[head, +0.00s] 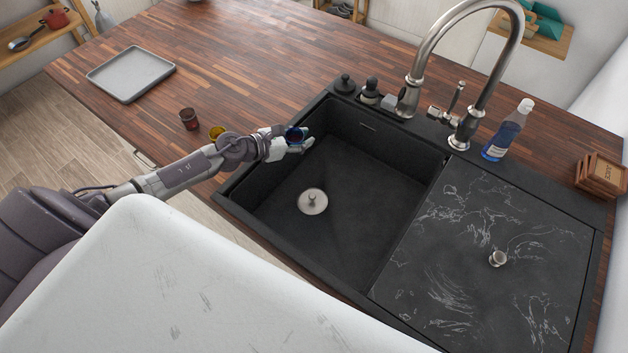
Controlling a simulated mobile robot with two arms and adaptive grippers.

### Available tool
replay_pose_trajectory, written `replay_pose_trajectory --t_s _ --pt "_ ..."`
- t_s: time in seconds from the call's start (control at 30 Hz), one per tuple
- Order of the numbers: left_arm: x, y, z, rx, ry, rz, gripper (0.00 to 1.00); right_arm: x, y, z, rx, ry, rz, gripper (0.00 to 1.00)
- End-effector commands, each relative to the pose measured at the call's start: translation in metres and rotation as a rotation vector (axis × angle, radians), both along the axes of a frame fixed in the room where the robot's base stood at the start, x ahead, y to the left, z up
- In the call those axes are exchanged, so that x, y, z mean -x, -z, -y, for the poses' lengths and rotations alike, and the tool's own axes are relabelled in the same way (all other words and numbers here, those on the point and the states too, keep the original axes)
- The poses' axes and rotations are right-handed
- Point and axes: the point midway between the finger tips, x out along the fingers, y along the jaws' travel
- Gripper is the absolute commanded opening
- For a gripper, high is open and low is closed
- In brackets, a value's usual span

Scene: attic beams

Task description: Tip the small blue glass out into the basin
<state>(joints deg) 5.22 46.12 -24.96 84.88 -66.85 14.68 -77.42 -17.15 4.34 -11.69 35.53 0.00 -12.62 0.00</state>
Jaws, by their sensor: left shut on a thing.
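The small blue glass (294,135) is in my left gripper (297,141), which is shut on it over the near left rim of the basin. The glass looks roughly upright, with something dark inside; its lower part is hidden by the fingers. The black basin (345,185) lies below and to the right, with a round metal drain (312,201) on its floor. The basin floor looks bare apart from the drain. My right gripper is not in view.
A tall faucet (467,120) rises behind the basin. A blue bottle (507,132) and a marbled cover (490,240) are on the right.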

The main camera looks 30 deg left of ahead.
Motion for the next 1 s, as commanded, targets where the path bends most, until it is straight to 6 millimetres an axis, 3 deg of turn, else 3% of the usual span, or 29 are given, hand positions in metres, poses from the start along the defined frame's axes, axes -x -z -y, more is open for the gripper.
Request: replay_pose_trajectory --t_s 0.37,0.6,0.7,1.0 --pt "0.010 0.033 0.016 -0.197 -0.001 0.135 0.00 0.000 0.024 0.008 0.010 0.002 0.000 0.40" --pt "0.018 0.041 0.026 -0.325 -0.001 0.222 0.00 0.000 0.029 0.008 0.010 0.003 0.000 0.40" --pt "0.021 0.032 0.030 -0.379 -0.002 0.259 0.00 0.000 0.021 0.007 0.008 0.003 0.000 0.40" --pt "0.025 0.029 0.037 -0.522 -0.004 0.356 0.00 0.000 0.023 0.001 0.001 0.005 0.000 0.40"
